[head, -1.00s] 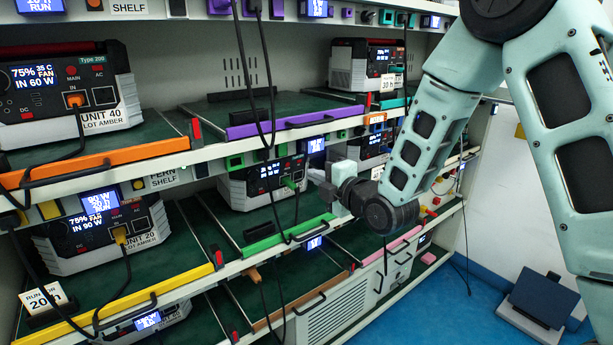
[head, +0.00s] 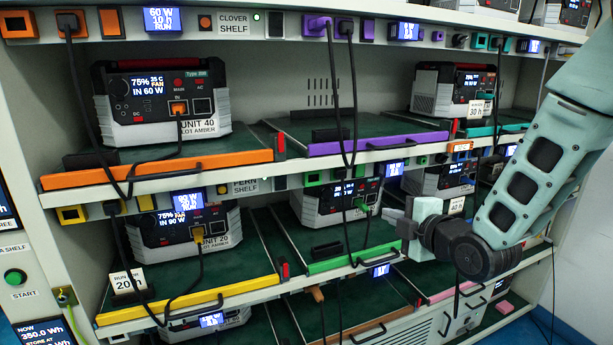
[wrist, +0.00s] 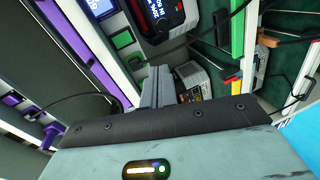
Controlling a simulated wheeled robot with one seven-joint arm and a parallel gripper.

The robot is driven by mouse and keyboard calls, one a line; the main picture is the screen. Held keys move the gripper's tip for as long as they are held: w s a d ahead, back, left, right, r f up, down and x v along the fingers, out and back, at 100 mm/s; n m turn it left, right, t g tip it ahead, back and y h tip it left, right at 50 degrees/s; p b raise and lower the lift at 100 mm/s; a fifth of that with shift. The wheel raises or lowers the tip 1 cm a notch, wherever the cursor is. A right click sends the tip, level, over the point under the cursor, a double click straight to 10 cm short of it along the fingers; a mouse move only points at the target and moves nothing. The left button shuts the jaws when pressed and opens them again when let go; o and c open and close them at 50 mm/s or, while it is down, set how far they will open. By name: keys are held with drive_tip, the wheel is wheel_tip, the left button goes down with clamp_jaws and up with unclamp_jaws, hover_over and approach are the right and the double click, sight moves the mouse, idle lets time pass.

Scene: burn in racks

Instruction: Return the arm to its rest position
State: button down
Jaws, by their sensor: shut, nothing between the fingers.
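My arm reaches in from the right in the head view, pale green with dark joints. My gripper (head: 400,226) points left, in front of the shelf rack, near the right end of the green-edged tray (head: 335,262). In the wrist view my gripper (wrist: 157,85) shows as two grey fingers lying together, shut with nothing between them. A power unit with a green plug (head: 345,200) sits on the green-edged tray just behind and left of the gripper. I cannot tell the exact gap to the rack.
Unit 40 (head: 160,105) stands on the orange-edged tray (head: 150,170). Unit 20 (head: 185,225) stands on the yellow-edged tray (head: 170,305). Black cables (head: 345,95) hang before the purple-edged tray (head: 375,143). A pale wall (head: 592,240) is at the right.

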drive_tip(key=s+a+f+m+g, duration=0.3)
drive_tip(key=s+a+m+g, duration=0.15)
drive_tip(key=s+a, duration=0.3)
drive_tip(key=s+m+g+h, duration=0.4)
drive_tip(key=s+m+g, duration=0.4)
drive_tip(key=s, duration=1.8)
drive_tip(key=shift+g+h, duration=0.4)
drive_tip(key=shift+g, duration=0.65)
